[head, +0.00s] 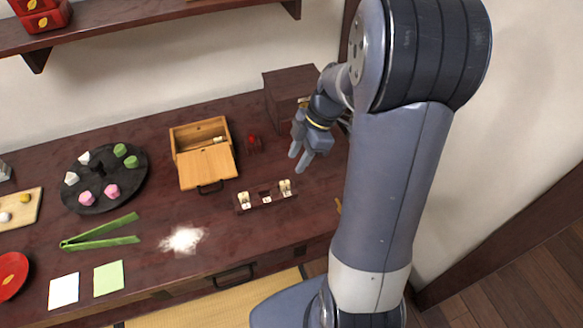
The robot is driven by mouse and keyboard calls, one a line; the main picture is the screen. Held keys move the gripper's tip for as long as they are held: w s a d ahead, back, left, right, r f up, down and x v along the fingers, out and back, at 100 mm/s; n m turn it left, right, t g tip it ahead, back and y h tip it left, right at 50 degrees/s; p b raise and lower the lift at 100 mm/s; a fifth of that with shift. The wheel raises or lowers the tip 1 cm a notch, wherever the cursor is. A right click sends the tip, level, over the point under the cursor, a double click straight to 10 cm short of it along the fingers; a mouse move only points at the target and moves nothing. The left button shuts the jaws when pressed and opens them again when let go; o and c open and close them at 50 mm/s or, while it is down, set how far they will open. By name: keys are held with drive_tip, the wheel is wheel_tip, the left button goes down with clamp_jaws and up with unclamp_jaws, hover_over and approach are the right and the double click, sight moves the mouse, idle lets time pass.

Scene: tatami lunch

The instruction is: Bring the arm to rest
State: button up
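My gripper (299,162) hangs above the right part of the dark wooden counter (160,200), at the end of my raised arm. Its two pale fingers point down and to the left, with a narrow gap between them. Nothing shows between the fingers. The upper arm fills much of the right side of the head view and hides part of the counter's right end.
Near my gripper are a brown box (287,85), a small rack (251,203) and a red-topped item (254,144). Left stand an open wooden box (190,132), a black plate (75,200) of sweets, green tongs (100,238) and white powder (183,240). A shelf (130,14) crosses above.

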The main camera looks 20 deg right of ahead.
sight(284, 182)
drive_tip(key=shift+v, duration=1.1)
drive_tip(key=x, duration=1.1)
drive_tip(key=shift+r, duration=0.4)
drive_tip(key=shift+f, duration=0.15)
